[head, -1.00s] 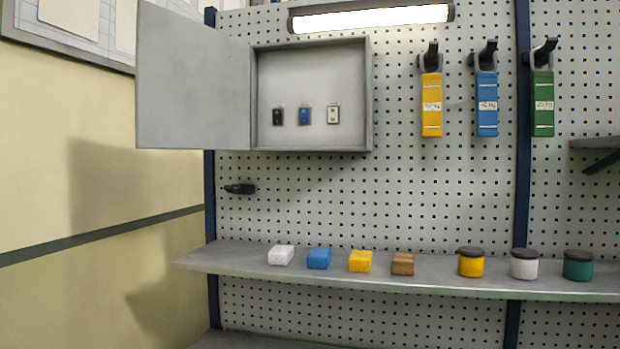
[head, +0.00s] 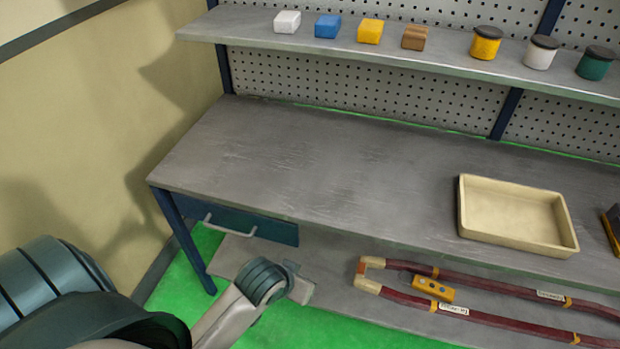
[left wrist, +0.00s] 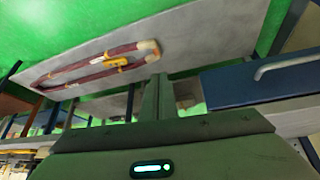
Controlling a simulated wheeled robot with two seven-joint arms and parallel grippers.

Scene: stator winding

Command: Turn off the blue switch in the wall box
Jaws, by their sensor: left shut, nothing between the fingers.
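The wall box and its blue switch are outside both current views. My left arm comes in at the lower left of the head view, low in front of the workbench (head: 330,160); its gripper is hard to make out there. In the left wrist view my left gripper (left wrist: 157,80) is shut and empty, with its fingers together and pointing up the picture. It touches nothing that I can see. My right gripper is in neither view.
A drawer (head: 240,220) with a handle hangs under the bench's left end. A cream tray (head: 515,240) stands on the right of the bench. Several blocks and lidded jars line the shelf (head: 440,62). Red bars (head: 480,283) lie on the lower shelf. The bench's left and middle are clear.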

